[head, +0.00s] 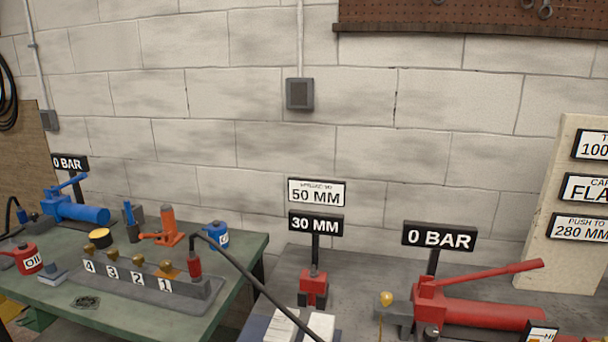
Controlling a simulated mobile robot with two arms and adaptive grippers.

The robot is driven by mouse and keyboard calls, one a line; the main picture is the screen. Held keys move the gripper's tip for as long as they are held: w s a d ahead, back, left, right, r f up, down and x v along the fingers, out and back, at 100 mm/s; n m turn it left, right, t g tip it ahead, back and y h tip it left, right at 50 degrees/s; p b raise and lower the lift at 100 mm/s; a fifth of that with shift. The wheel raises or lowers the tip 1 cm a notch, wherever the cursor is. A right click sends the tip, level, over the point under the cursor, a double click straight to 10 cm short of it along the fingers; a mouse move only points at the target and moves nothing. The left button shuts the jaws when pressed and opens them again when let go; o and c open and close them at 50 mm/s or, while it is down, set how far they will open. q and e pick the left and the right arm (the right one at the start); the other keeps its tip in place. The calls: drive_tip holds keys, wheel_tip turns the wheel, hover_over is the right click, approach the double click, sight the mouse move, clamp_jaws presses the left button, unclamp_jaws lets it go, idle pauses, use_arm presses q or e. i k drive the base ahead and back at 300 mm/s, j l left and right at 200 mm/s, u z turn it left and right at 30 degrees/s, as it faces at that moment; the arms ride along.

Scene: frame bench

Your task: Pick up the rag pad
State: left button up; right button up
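I cannot say for sure which thing is the rag pad. A small flat dark, mottled patch (85,302) lies on the green bench at its front left. A small grey-blue block with a light layer (53,276) lies just behind it, beside a red oil can (29,259). White blocks or pads (287,326) show at the bottom middle, partly cut off by the frame and crossed by a black hose. Neither of my grippers is in view.
The green bench (245,246) holds a numbered rack (140,287), a blue pump (75,210), an orange jack (167,228) and a blue can (217,234). A black hose (250,280) runs to the grey bench, where a red pump (490,312) and signs stand.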

sight(52, 275)
drive_tip(key=u, duration=1.45)
